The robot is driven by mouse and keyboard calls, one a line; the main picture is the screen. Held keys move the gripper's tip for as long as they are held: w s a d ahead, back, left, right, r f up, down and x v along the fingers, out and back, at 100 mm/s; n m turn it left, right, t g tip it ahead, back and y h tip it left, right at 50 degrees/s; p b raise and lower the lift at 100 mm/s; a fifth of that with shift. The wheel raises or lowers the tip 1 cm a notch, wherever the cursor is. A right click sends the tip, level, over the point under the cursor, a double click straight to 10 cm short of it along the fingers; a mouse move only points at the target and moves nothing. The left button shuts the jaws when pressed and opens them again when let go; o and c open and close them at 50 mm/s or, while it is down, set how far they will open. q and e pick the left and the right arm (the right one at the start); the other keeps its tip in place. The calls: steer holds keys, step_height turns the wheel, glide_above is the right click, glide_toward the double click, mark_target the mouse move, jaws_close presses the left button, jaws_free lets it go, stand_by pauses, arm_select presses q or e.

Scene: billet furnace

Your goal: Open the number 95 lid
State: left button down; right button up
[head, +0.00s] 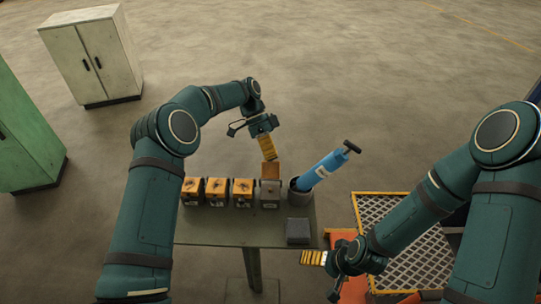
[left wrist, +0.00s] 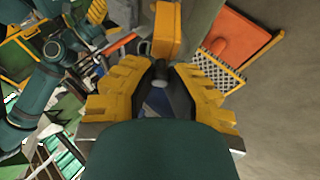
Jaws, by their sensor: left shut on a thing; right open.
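A row of small grey boxes with orange lids stands on a table. The rightmost box (head: 270,193) has its orange lid (head: 270,170) standing up at its back. The other three boxes (head: 217,190) have lids lying shut. Number plates on the fronts are too small to read. My left gripper (head: 267,148) is just above the raised lid. In the left wrist view the orange lid (left wrist: 168,30) lies beyond the fingers, and the left gripper (left wrist: 160,85) is shut on a dark knob (left wrist: 160,76). My right gripper (head: 314,258) is open and empty, beyond the table's right edge.
A blue pump-like cylinder (head: 322,170) leans in a dark pot (head: 300,193) right of the boxes. A dark block (head: 298,231) lies near the table's (head: 230,231) front edge. A yellow-framed grating (head: 385,215) is at right. Cabinets (head: 95,55) stand at back left.

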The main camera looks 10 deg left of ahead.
arm_select(q)
steer(key=shift+w+d+f+g+b, duration=0.1)
steer(key=shift+w+f+g+b, duration=0.3)
steer(key=shift+g, duration=0.4)
steer(key=shift+w, duration=0.1)
steer(key=c, duration=0.9)
jaws_free()
steer(key=shift+r, duration=0.15)
